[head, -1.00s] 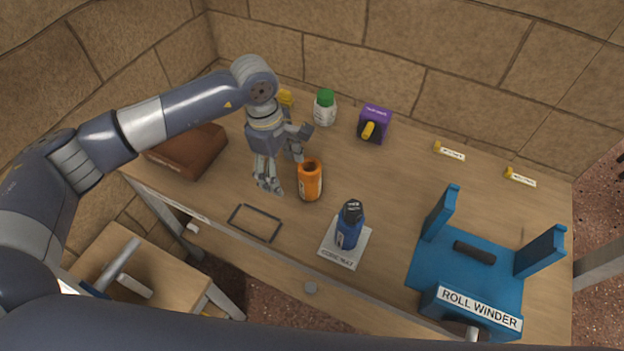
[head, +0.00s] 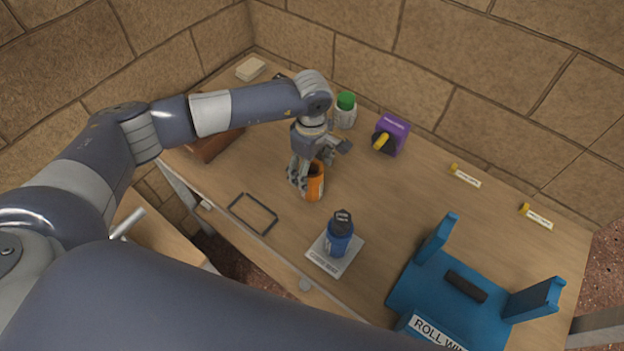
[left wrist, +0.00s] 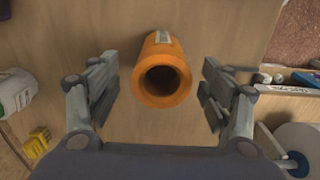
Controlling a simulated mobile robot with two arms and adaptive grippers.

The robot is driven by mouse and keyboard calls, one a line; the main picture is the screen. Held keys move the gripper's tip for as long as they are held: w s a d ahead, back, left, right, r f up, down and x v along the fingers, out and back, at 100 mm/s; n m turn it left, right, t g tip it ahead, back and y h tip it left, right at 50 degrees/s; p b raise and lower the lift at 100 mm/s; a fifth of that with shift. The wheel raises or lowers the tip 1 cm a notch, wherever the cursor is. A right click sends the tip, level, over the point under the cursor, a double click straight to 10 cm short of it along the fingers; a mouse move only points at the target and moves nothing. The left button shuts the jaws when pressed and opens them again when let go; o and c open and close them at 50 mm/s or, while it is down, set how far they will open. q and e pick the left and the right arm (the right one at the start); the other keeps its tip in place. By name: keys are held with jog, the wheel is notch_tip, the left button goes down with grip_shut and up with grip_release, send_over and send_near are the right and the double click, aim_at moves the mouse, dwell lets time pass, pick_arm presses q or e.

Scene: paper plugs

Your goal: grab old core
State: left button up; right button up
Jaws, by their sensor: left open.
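An orange hollow tube (head: 315,186) stands upright on the wooden table (head: 400,210), its open end up and a small pale label on its side. In the left wrist view the orange tube (left wrist: 163,72) lies between the two fingers, with a gap on each side. My left gripper (head: 312,168) is open over the tube and hides part of its rim. A dark bar-shaped piece (head: 466,286) lies on the blue roll winder (head: 430,285), between its two uprights. I cannot read which piece is named the old core. My right gripper is not in view.
A blue bottle (head: 339,238) stands on a white labelled pad (head: 346,262). A thin dark frame (head: 253,214) lies near the front edge. A green-capped bottle (head: 345,112) and a purple box (head: 391,134) stand behind. The table between tube and winder is mostly clear.

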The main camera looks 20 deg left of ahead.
pick_arm(q)
jog(key=shift+d+f+p, duration=0.15)
jog(key=shift+f+p, duration=0.15)
jog(key=f+p, duration=0.2)
jog(key=f, duration=0.1)
jog(key=shift+s+f, duration=0.2)
jog(key=shift+f, duration=0.35)
jog(key=shift+w+f, duration=0.1)
jog(key=shift+f, duration=0.15)
jog(key=shift+c, duration=1.1)
jog(key=c, duration=0.9)
jog(key=shift+c, duration=0.6)
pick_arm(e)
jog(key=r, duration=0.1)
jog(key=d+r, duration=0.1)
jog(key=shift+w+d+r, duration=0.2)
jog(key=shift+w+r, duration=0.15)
